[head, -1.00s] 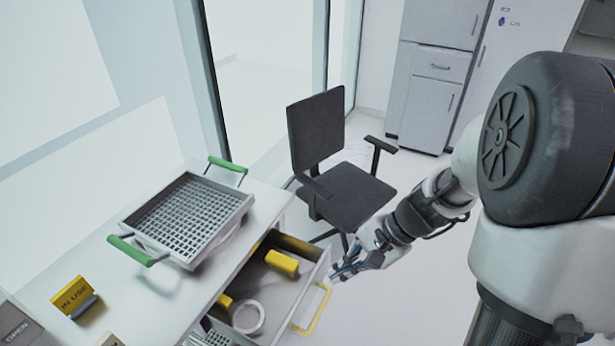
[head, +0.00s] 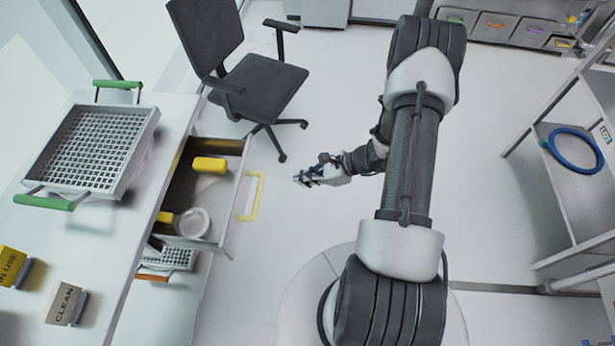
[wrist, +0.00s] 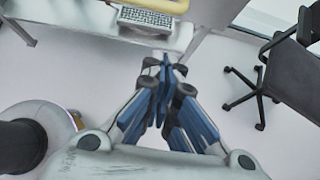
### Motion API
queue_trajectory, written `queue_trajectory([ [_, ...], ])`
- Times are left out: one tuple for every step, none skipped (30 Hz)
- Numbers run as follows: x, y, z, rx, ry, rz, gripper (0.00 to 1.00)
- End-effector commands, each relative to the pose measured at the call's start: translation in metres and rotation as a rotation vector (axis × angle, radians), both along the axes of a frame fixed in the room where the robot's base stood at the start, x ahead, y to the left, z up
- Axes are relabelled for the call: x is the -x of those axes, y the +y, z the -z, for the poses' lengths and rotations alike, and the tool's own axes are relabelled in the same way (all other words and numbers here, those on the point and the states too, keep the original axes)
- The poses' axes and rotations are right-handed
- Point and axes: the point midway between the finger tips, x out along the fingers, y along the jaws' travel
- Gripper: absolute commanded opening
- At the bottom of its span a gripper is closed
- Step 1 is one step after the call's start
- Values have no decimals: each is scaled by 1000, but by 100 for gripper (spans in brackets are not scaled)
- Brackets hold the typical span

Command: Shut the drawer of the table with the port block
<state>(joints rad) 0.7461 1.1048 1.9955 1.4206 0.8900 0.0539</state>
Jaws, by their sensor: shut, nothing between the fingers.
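The table (head: 180,112) stands at the left in the head view. Its drawer (head: 233,207) is pulled out to the right, with a yellow handle (head: 252,197) on its front. A yellow cylinder (head: 209,165), a white ring-shaped thing (head: 192,223) and another yellow piece lie in the drawer. I cannot make out a port block. My gripper (head: 299,179) is shut and empty, a short way right of the handle and apart from it. In the wrist view its fingertips (wrist: 165,66) meet, and a yellow bar (wrist: 165,4) shows beyond them at the top edge.
A green-handled mesh basket (head: 97,150) and "IN USE" (head: 10,265) and "CLEAN" (head: 63,302) signs stand on the table. A mesh tray (head: 168,258) is below the drawer. A black chair (head: 262,88) stands behind. A rack with a blue ring (head: 575,150) is at right. Floor around my gripper is clear.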

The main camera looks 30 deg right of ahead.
Motion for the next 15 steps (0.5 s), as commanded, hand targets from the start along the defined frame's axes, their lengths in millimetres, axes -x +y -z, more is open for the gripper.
queue_trajectory([
  [-5,9,10,0,2,-5,0],
  [-8,13,15,-1,1,-5,0],
  [-12,19,20,-1,2,-6,0],
  [-15,23,25,0,2,-5,0],
  [-18,27,29,0,1,-6,0],
  [-21,32,34,0,1,-6,0],
  [-24,36,38,0,2,-7,0],
  [-26,39,41,0,1,-4,0],
  [-32,44,38,2,-1,-7,0],
  [-34,48,36,2,-2,-6,0],
  [-37,52,35,2,-2,-6,0],
  [-40,56,33,2,-2,-6,0],
  [-42,58,32,2,-2,-5,0],
  [-44,60,32,2,-2,-5,0],
  [-45,63,31,2,-1,-4,0],
])
